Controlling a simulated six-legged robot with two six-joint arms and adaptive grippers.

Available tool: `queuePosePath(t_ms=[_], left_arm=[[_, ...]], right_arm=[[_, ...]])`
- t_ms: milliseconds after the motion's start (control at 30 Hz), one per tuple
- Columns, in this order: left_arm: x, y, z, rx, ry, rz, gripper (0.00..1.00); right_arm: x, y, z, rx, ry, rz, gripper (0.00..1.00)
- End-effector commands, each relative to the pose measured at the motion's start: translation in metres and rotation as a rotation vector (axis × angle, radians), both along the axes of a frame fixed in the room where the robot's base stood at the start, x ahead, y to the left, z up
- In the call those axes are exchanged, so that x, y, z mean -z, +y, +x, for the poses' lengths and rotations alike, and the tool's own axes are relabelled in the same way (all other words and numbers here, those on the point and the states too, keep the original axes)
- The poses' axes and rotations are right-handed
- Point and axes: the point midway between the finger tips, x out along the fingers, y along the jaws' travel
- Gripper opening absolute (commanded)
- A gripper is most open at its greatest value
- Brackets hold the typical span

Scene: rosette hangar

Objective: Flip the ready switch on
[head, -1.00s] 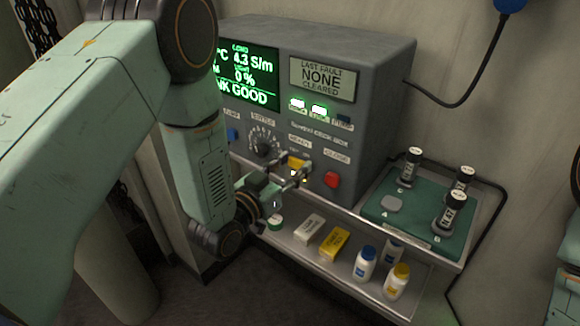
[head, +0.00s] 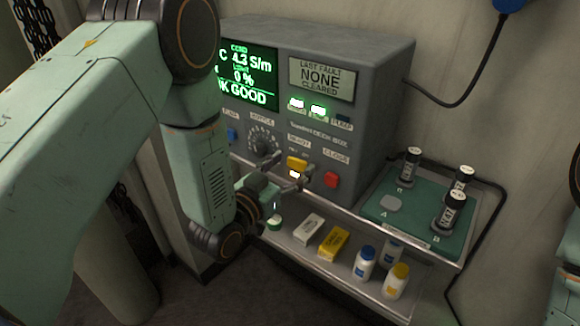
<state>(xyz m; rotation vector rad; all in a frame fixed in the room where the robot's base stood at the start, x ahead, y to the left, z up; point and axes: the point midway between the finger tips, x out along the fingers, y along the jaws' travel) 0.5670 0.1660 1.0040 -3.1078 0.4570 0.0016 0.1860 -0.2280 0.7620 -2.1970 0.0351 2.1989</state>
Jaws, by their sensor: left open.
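The ready switch (head: 297,163) is a yellow lever under the READY label on the front of the grey console (head: 345,120). A small white lit spot (head: 295,174) shows just below it. Which way the lever is set is too small to tell. My left gripper (head: 293,180) is open in front of the panel, with its fingers just below and beside the yellow lever. I cannot tell whether a finger touches it. My right gripper is out of view.
A red button (head: 331,180) sits right of the switch, a black dial (head: 264,143) left of it. Below, a shelf (head: 290,247) holds boxes and bottles.

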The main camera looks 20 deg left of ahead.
Motion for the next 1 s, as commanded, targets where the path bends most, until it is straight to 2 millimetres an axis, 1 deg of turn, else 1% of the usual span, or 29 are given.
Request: queuePosePath(t_ms=[67,167,500,600,800,1000], left_arm=[[0.001,0.002,-0.005,-0.001,0.002,0.000,0.68],[0.001,0.007,-0.019,-0.003,0.005,-0.002,0.68],[0.001,0.027,-0.086,-0.005,0.005,-0.004,0.68],[0.001,0.031,-0.098,-0.004,0.005,-0.003,0.68],[0.000,0.034,-0.112,-0.002,0.002,-0.001,0.68],[0.000,0.034,-0.114,0.000,0.000,0.000,0.68]], right_arm=[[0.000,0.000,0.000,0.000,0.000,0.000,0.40],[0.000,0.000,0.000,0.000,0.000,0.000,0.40],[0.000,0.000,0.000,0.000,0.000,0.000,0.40],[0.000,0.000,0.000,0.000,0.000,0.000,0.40],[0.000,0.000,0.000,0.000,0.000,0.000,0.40],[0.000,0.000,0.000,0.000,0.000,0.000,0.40]])
